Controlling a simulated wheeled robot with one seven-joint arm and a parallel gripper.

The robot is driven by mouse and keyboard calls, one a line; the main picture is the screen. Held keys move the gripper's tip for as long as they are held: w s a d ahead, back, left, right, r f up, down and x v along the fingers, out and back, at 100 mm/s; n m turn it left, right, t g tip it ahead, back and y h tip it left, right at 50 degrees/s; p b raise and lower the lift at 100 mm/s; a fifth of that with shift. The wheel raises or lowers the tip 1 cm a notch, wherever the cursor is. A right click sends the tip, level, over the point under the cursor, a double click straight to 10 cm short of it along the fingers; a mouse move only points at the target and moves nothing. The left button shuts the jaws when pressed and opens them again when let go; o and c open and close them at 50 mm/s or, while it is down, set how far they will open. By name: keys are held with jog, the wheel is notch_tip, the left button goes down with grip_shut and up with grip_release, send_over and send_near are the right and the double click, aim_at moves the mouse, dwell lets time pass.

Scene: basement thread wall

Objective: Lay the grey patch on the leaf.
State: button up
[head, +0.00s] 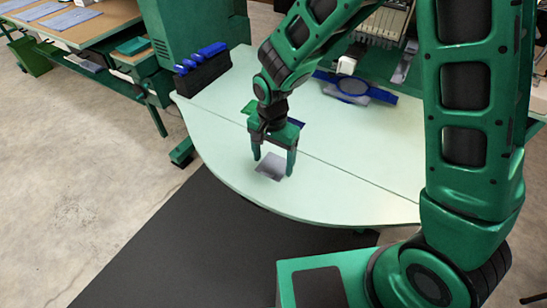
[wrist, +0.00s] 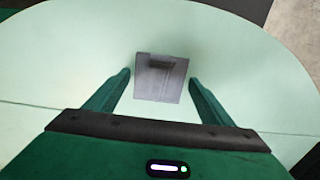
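The grey patch (head: 271,166) is a small flat square on the pale green curved leaf (head: 335,195), in front of the seam across the tabletop. In the wrist view the patch (wrist: 160,85) shows between my fingertips, with a darker rectangle near its far edge. It appears to lie flat on the leaf. My gripper (head: 273,166) points down over the patch with its fingers spread, one on each side. In the wrist view my gripper (wrist: 159,76) has a narrow gap between each finger and the patch. I cannot tell the fingertips' exact height.
Behind the seam are a blue hoop-like frame (head: 353,86) and a dark rack with blue items (head: 203,68). A machine (head: 385,25) stands at the back. The leaf around the patch is clear. A dark mat (head: 160,250) lies on the floor in front.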

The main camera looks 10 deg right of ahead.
aim_at(273, 167)
jog(key=shift+o, duration=0.3)
notch_tip(273, 167, up, 12)
jog(key=d+r, duration=0.3)
jog(key=d, duration=0.8)
jog(key=s+d+r, duration=0.2)
jog(key=s+d, duration=0.3)
jog(key=d, duration=0.4)
jog(key=s+d+r, duration=0.2)
jog(key=s+d, duration=0.4)
jog(key=d, duration=0.3)
jog(key=s+d+n, duration=0.1)
jog(key=s+d, duration=0.4)
jog(key=s, duration=0.5)
jog(key=shift+s+d, duration=0.25)
jog(key=shift+s, duration=0.05)
